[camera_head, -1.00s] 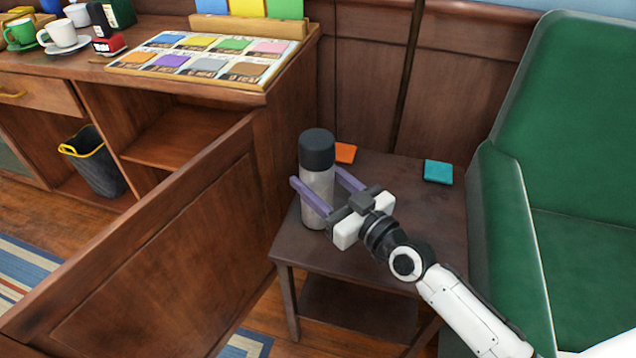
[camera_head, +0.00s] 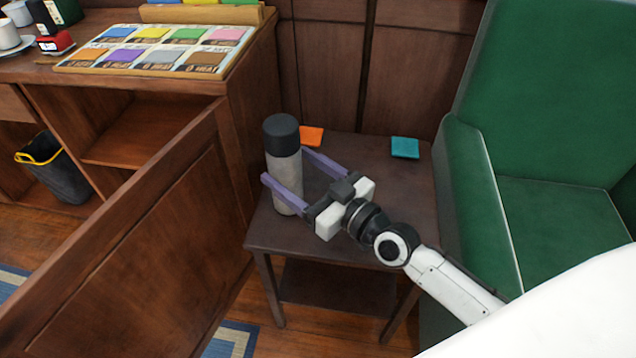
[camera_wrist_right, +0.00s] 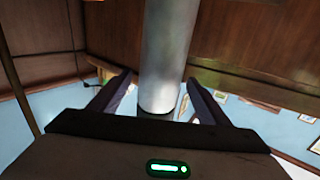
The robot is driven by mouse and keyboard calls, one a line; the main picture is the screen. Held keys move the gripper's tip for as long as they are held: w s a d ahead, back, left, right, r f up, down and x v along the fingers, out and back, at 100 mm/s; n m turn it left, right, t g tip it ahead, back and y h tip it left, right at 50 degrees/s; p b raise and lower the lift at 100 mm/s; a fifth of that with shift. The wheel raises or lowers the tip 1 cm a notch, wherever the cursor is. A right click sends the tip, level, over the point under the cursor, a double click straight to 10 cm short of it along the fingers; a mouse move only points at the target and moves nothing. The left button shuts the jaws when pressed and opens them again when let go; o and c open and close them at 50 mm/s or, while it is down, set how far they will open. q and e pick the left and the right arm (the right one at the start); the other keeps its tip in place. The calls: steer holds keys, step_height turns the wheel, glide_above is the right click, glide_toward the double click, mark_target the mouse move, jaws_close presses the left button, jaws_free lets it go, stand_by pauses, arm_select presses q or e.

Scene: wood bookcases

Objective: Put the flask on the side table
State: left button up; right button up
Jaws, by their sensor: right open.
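The flask (camera_head: 285,171), grey with a black cap, stands upright at the left part of the dark wood side table (camera_head: 352,232). My right gripper (camera_head: 285,172) is open, with its two purple fingers on either side of the flask. In the right wrist view the flask's grey body (camera_wrist_right: 163,60) rises between the spread fingers, with a gap showing on each side. My left gripper is not in view.
An orange square (camera_head: 311,136) and a teal square (camera_head: 405,147) lie at the table's back. A green armchair (camera_head: 465,165) stands close on the right. An open wooden cabinet door (camera_head: 150,240) and a counter with a colour-sample board (camera_head: 155,50) are on the left.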

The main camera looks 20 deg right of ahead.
steer(key=v, duration=0.9)
steer(key=shift+s, duration=0.25)
steer(key=shift+d, duration=0.1)
stand_by(0.8)
